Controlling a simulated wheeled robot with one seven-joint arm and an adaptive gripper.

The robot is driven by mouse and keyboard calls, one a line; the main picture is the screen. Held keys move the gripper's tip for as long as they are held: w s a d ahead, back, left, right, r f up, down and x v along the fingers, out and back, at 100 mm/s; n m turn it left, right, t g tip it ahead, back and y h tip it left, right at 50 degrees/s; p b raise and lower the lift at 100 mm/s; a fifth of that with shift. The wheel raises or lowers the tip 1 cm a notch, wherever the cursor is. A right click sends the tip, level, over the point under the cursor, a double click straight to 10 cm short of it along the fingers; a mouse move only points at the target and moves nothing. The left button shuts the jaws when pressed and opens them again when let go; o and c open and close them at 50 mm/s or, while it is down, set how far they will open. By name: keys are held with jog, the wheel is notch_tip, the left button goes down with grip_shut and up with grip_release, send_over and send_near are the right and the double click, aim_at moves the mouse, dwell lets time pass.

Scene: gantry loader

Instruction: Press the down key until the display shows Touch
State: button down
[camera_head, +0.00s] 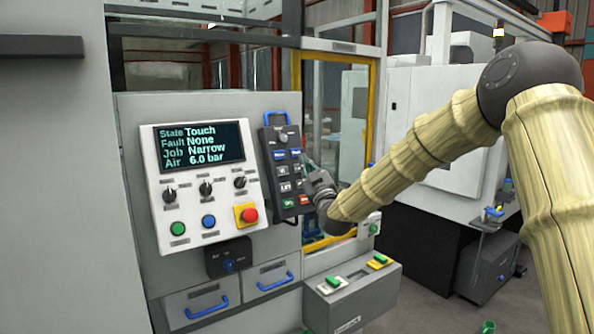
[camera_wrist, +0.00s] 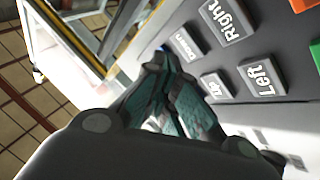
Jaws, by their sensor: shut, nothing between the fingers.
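The display (camera_head: 201,146) on the white panel reads State Touch, Fault None, Job Narrow, Air 6.0 bar. A dark key pendant (camera_head: 268,150) with a blue handle hangs just right of that panel. In the wrist view, the down key (camera_wrist: 187,42) is tilted and labelled "Down", near the Right (camera_wrist: 226,20), Left (camera_wrist: 262,77) and Up (camera_wrist: 215,85) keys. My gripper (camera_head: 311,168) is at the pendant's right side. In the wrist view its fingers (camera_wrist: 160,62) are together and empty, with the tips beside the down key. I cannot tell whether they touch it.
The white panel (camera_head: 157,205) has knobs, a green button (camera_head: 178,228), a blue button (camera_head: 208,221) and a red button (camera_head: 249,215). A grey box (camera_head: 345,310) with green buttons stands below. A yellow door frame (camera_head: 376,110) is behind the pendant.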

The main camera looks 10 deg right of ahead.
jog(key=s, duration=0.1)
jog(key=s+d+r, duration=0.1)
jog(key=s, duration=0.2)
jog(key=shift+d+r+b, duration=0.2)
jog(key=shift+r+b, duration=0.1)
jog(key=shift+f, duration=0.1)
dwell(0.4)
